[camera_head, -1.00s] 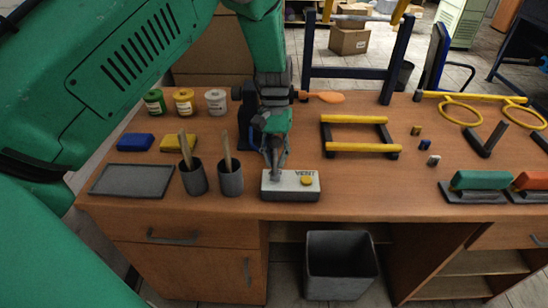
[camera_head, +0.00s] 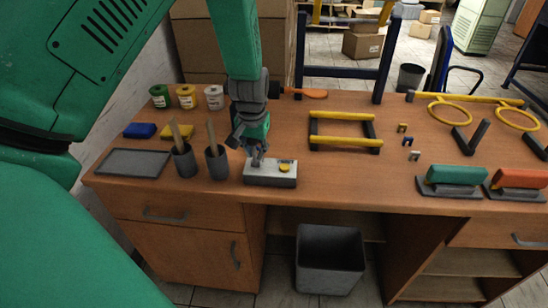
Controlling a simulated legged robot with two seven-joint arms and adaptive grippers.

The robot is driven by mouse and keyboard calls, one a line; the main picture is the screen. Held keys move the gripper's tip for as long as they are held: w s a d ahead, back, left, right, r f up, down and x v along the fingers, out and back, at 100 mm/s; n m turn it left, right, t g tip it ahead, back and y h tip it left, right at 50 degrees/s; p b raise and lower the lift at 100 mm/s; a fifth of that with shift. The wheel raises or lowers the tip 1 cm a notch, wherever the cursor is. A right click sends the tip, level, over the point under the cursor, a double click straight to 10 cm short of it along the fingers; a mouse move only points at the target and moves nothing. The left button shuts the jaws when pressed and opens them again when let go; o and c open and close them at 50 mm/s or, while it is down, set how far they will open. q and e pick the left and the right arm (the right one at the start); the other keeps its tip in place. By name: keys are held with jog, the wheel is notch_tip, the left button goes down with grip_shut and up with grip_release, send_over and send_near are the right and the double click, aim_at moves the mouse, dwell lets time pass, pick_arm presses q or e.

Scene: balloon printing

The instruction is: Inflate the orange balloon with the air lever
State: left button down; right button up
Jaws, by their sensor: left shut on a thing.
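The orange balloon (camera_head: 312,93) lies sideways at the back of the table, its neck toward a dark fitting mostly hidden behind my left arm. It looks limp and slim. A light grey control box (camera_head: 270,180) with a yellow button (camera_head: 285,168) stands near the table's front edge. My left gripper (camera_head: 258,160) points down at the left part of this box, where the lever would be hidden by the fingers. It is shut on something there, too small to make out. My right gripper is not in view.
Two dark cups with sticks (camera_head: 217,163) stand close left of the box, beside a grey tray (camera_head: 133,163). A yellow-barred frame (camera_head: 344,141) lies to the right. Green (camera_head: 455,174) and orange-red blocks stand at the right front. A bin (camera_head: 329,262) is below.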

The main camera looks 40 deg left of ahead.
pick_arm(q)
jog(key=shift+s+d+t, duration=0.15)
jog(key=shift+d+t, duration=0.35)
jog(key=shift+d, duration=0.15)
jog(key=shift+s+a+f+t+y+b, duration=0.25)
jog(key=shift+s+a+t+y+b, duration=0.25)
jog(key=shift+t+b, duration=0.2)
jog(key=shift+s+a+f+t+b, duration=0.1)
jog(key=shift+s+a+t+b, duration=0.05)
jog(key=shift+t+b, duration=0.2)
jog(key=shift+f+t+y, duration=0.1)
jog(key=shift+t+y, duration=0.15)
jog(key=shift+y, duration=0.05)
jog(key=shift+s+d+t+y+b, duration=0.1)
jog(key=shift+d+t+y+b, duration=0.35)
jog(key=shift+d+b, duration=0.3)
jog(key=shift+s+a+f+t+b, duration=0.1)
jog(key=shift+s+a+t+b, duration=0.2)
jog(key=shift+t+b, duration=0.15)
jog(key=shift+y, duration=0.25)
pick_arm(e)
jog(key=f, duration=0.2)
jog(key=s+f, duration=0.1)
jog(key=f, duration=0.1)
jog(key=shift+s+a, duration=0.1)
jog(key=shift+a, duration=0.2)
pick_arm(q)
jog(key=shift+d, duration=0.3)
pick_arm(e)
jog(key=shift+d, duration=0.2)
